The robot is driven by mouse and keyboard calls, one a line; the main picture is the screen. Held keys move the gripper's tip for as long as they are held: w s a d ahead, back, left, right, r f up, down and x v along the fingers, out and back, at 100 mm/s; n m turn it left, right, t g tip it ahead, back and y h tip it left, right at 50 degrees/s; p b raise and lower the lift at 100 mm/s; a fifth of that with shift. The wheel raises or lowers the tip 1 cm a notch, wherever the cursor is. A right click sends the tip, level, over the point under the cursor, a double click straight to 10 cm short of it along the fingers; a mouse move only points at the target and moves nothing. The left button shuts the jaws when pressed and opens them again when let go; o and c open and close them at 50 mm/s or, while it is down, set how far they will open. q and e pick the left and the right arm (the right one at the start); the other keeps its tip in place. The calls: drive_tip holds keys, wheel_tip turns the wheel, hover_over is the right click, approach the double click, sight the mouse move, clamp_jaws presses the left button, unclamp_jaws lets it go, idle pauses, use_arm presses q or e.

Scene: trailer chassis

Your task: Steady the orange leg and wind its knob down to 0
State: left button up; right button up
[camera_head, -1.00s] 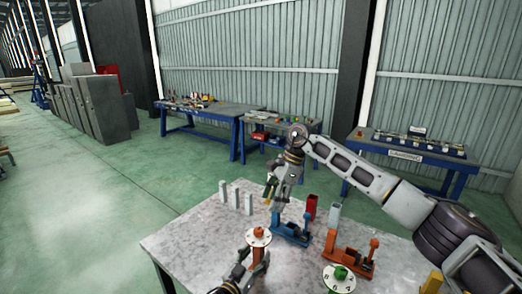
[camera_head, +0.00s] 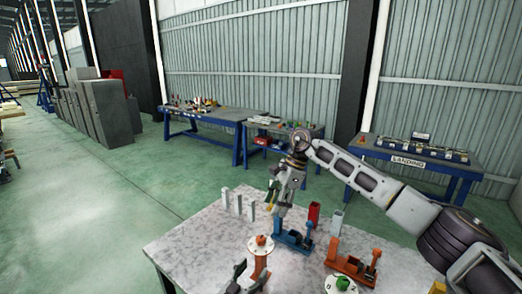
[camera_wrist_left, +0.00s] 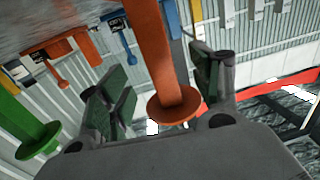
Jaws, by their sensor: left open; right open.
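The orange leg (camera_head: 260,262) stands upright near the front of the grey table. A white marked dial (camera_head: 251,246) and an orange knob (camera_head: 261,240) top it; the dial reading is too small to tell. My left gripper (camera_head: 248,279) is low beside the leg, partly cut off by the frame edge. My right gripper (camera_head: 273,197) is open and empty, raised behind the knob, pointing down.
A blue fixture (camera_head: 291,238) and an orange fixture (camera_head: 352,265) stand right of the leg. A green-knobbed leg (camera_head: 342,284) is at the front. Grey posts (camera_head: 238,203), a red block (camera_head: 314,214) and a grey block (camera_head: 337,222) stand behind. The table's left part is clear.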

use_arm(q)
drive_tip(key=shift+p+v, duration=0.75)
drive_tip(key=shift+v, duration=1.35)
drive_tip(key=shift+o, duration=0.3)
drive_tip(key=o, duration=0.5)
drive_tip(key=v, duration=1.2)
drive_tip(key=shift+s+f, duration=0.1)
drive_tip(key=shift+f, duration=0.05)
